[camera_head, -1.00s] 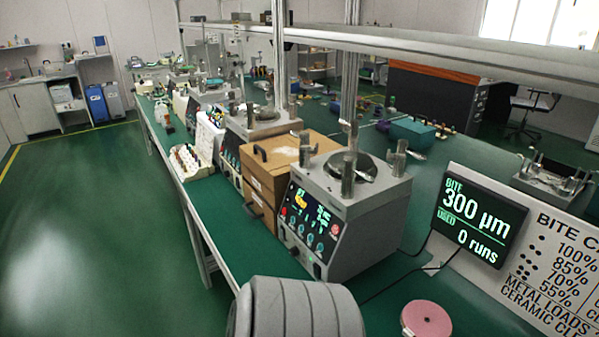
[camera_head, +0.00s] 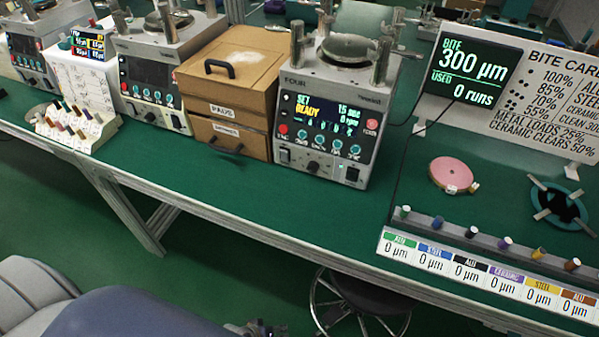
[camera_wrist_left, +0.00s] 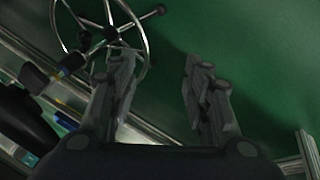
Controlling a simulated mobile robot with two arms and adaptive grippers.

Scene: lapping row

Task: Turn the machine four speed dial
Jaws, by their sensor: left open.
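Machine four (camera_head: 335,100), a grey lapping machine labelled FOUR, stands on the green bench in the middle of the head view. Its front panel has a lit screen (camera_head: 325,113) reading SET, READY, 15 sec and 0 rpm. I cannot read which one is the speed dial. My left gripper (camera_wrist_left: 160,92) is open and empty in the left wrist view, away from the machine. My right gripper is not seen.
A wooden drawer box (camera_head: 228,85) stands left of machine four, with another machine (camera_head: 150,70) beyond it. A bite display (camera_head: 468,68) and pink disc (camera_head: 453,174) are at right. A wheeled stool (camera_head: 360,300) stands under the bench. The bench front before machine four is clear.

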